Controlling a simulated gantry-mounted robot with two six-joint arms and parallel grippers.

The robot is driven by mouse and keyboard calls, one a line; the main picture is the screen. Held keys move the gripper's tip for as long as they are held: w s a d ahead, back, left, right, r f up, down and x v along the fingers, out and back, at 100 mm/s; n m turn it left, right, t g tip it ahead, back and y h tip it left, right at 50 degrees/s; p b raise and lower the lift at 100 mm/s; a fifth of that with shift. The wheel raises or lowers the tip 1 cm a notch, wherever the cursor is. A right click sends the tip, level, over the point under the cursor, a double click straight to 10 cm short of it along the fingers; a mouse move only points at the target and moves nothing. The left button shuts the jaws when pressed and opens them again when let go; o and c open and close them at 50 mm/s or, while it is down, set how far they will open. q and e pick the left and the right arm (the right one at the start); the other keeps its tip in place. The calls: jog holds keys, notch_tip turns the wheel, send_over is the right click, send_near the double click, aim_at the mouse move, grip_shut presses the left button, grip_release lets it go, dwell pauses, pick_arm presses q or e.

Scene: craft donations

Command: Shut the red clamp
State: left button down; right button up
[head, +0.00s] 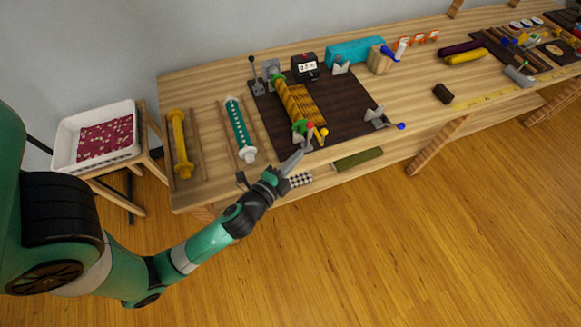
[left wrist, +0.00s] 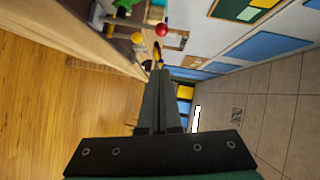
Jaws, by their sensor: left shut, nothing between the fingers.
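A small red ball knob (head: 310,126), which I take for the red clamp's handle, stands at the front edge of the dark board beside green and yellow parts. It also shows in the left wrist view (left wrist: 161,29), above and beyond my fingertips. The clamp's body is too small and crowded to tell its position. My right gripper is not in view.
The dark board (head: 345,103) holds a yellow-brown roll (head: 300,104), a counter box (head: 305,66) and a blue-knobbed clamp (head: 377,118). A teal roll (head: 237,125) and yellow roll (head: 180,138) lie left. A white tray (head: 66,135) stands beyond. The floor in front is clear.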

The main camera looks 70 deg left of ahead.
pick_arm(q)
jog(key=v, duration=0.3)
jog(key=shift+d, duration=0.2)
dwell(0.3)
